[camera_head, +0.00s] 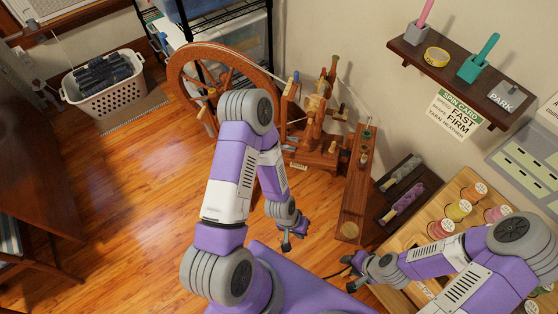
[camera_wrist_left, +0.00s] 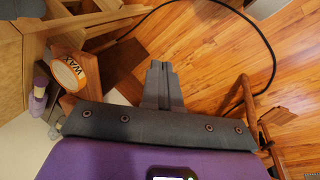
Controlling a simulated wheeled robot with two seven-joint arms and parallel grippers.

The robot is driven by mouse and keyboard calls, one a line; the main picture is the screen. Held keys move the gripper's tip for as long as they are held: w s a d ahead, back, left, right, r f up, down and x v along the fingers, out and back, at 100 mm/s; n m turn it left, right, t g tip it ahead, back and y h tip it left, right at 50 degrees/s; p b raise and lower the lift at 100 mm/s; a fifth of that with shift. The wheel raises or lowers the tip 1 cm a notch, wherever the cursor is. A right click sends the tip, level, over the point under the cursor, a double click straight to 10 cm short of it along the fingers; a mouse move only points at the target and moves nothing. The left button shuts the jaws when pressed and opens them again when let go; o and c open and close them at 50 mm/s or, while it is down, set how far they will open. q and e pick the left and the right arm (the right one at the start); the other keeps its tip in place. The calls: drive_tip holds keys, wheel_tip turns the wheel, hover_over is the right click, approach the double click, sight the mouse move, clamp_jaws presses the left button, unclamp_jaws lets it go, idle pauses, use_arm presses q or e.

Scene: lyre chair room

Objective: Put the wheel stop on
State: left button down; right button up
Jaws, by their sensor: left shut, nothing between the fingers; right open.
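The spinning wheel's large wooden wheel (camera_head: 178,78) stands behind my left arm in the head view, which hides its lower right part. Its wooden frame (camera_head: 313,108) stands to the right. I cannot tell which part is the wheel stop. My left gripper (camera_head: 290,240) is low in front of the frame, apart from it. In the left wrist view its fingers (camera_wrist_left: 161,84) are shut and empty above the floor. My right gripper (camera_head: 349,272) is open and empty, low beside the wooden bench.
A narrow wooden bench (camera_head: 356,190) holds a round tin (camera_head: 349,230), labelled WAX in the left wrist view (camera_wrist_left: 68,73). A wall shelf (camera_head: 448,75) carries pink and teal-handled items and a PARK label (camera_head: 500,101). Thread spools (camera_head: 459,209) sit right. Floor (camera_head: 110,190) is clear left.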

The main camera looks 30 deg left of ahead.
use_arm(q)
drive_tip(key=w+a+f+m+t+y+b, duration=0.5)
drive_tip(key=w+f+y, duration=0.2)
drive_tip(key=w+y, duration=0.3)
drive_tip(key=w+a+f+m+t+y+b, duration=0.4)
drive_tip(key=w+a+f+m+t+y, duration=0.1)
drive_tip(key=w+y, duration=0.6)
wheel_tip(320, 180, down, 2)
drive_tip(key=shift+w+a+f+m+b, duration=0.2)
drive_tip(key=shift+w+a+m+b, duration=0.15)
drive_tip(key=shift+w+a+m, duration=0.35)
drive_tip(key=shift+s+a, duration=0.1)
drive_tip(key=shift+a, duration=0.05)
drive_tip(key=s+a+b+x, duration=0.1)
drive_tip(key=s+x, duration=0.1)
drive_tip(key=x, duration=1)
drive_tip(key=shift+a+r, duration=0.3)
drive_tip(key=shift+a, duration=0.2)
